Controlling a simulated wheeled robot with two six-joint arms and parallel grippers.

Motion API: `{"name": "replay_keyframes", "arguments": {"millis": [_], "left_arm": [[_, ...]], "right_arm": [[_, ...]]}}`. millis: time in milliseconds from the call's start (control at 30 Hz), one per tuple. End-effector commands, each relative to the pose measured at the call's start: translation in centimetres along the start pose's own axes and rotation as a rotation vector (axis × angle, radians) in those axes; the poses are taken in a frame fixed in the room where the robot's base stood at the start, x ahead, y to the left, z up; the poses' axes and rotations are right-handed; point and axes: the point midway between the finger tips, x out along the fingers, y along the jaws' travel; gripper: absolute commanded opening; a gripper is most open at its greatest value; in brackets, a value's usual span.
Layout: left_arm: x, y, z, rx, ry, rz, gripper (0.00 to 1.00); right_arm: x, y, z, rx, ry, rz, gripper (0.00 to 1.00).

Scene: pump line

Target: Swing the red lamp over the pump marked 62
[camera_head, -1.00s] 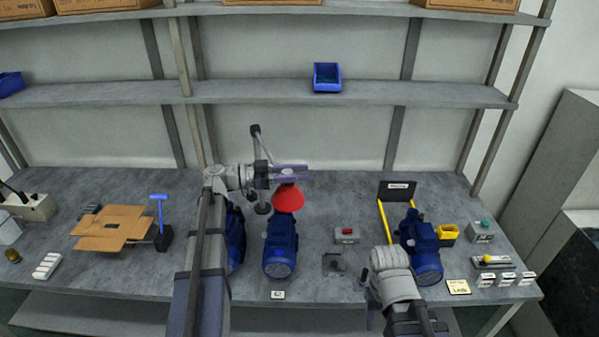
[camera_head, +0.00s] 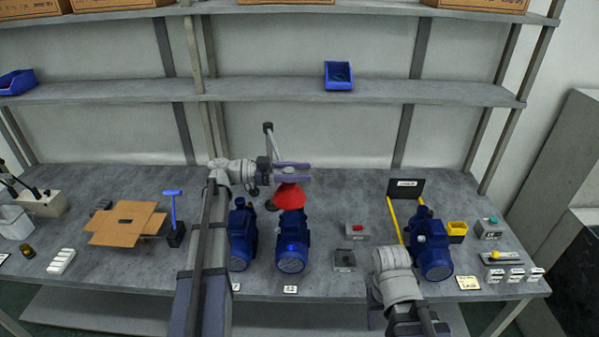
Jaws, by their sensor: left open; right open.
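The red lamp (camera_head: 289,197) hangs on its jointed grey stand (camera_head: 270,140) over the back end of a blue pump (camera_head: 291,250). The small label (camera_head: 290,289) in front of that pump appears to read 62. A second blue pump (camera_head: 241,240) stands just to its left, partly hidden by my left arm. My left gripper (camera_head: 308,172) is open at the top of the red lamp, its fingers pointing right; whether they touch the lamp I cannot tell.
Another blue pump (camera_head: 431,252) stands at the right by yellow rails (camera_head: 395,220) and a black sign (camera_head: 405,188). A red-button box (camera_head: 357,230) and a grey block (camera_head: 344,259) lie between. Flattened cardboard (camera_head: 127,223) lies at the left.

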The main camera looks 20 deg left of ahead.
Motion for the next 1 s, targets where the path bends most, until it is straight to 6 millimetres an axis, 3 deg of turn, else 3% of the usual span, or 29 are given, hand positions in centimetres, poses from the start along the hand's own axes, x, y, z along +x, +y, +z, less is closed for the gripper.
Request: {"name": "replay_keyframes", "arguments": {"millis": [100, 433, 800, 1000], "left_arm": [[0.0, 0.0, 0.0, 0.0, -0.001, -0.001, 0.71], [-0.6, -0.1, 0.0, 0.0, -0.001, -0.003, 0.71], [-6.3, -0.2, 0.0, 0.0, -0.001, -0.004, 0.71], [-7.7, -0.1, 0.0, 0.0, -0.001, -0.002, 0.71]], "right_arm": [[0.0, 0.0, 0.0, 0.0, 0.0, 0.0, 0.54], [0.0, 0.0, 0.0, 0.0, 0.0, 0.0, 0.54], [0.0, 0.0, 0.0, 0.0, 0.0, 0.0, 0.54], [0.0, 0.0, 0.0, 0.0, 0.0, 0.0, 0.54]]}}
